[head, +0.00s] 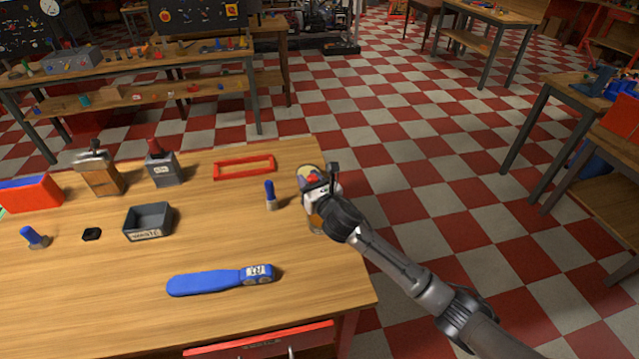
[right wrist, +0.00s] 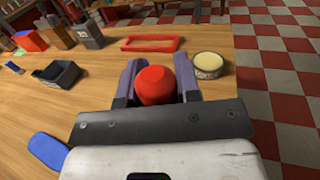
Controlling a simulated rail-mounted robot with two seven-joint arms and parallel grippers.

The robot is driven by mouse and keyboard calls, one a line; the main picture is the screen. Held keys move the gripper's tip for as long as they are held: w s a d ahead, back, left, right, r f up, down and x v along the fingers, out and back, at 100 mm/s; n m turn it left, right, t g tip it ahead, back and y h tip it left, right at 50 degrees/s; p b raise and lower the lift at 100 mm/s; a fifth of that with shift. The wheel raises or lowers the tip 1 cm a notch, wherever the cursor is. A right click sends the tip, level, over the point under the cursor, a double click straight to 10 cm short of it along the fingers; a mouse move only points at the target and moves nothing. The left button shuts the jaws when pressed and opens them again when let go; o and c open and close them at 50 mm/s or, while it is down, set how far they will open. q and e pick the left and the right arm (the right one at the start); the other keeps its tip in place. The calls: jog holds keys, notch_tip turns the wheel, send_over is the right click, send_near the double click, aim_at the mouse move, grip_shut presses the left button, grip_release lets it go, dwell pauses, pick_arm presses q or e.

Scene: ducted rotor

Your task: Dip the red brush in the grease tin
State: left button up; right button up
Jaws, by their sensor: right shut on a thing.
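My right gripper (head: 318,188) is over the right end of the wooden table. In the right wrist view its two fingers (right wrist: 157,85) are shut on the red brush (right wrist: 155,86), whose rounded red handle end faces the camera. Only a little red of the brush (head: 312,179) shows in the head view, and its bristles are hidden. The grease tin (right wrist: 208,66), round with a pale cream top, stands just beyond and right of the fingers, apart from the brush in that view. In the head view the tin (head: 306,170) is partly covered by the gripper. My left gripper is out of view.
A small blue-handled brush (head: 270,194) stands left of my gripper. A red frame (head: 244,168) lies behind it. A dark tray (head: 148,222), a blue paddle-shaped tool (head: 215,281), a grey can (head: 162,169) and a brown container (head: 100,175) are further left. The table's right edge is close.

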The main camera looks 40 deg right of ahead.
jog(key=w+d+f+b, duration=0.2)
jog(key=d+f+b, duration=0.3)
jog(key=f+b, duration=0.2)
jog(key=shift+f+h+b, duration=0.3)
jog(key=shift+f+b, duration=0.1)
jog(key=shift+f, duration=0.5)
jog(key=shift+w+d, duration=0.1)
jog(key=shift+w, duration=0.05)
jog(key=shift+f+b, duration=0.3)
jog(key=shift+f, duration=0.25)
dwell(0.7)
dwell(0.6)
jog(key=shift+f, duration=0.1)
dwell(0.6)
jog(key=shift+f, duration=0.1)
dwell(0.4)
jog(key=shift+p, duration=0.35)
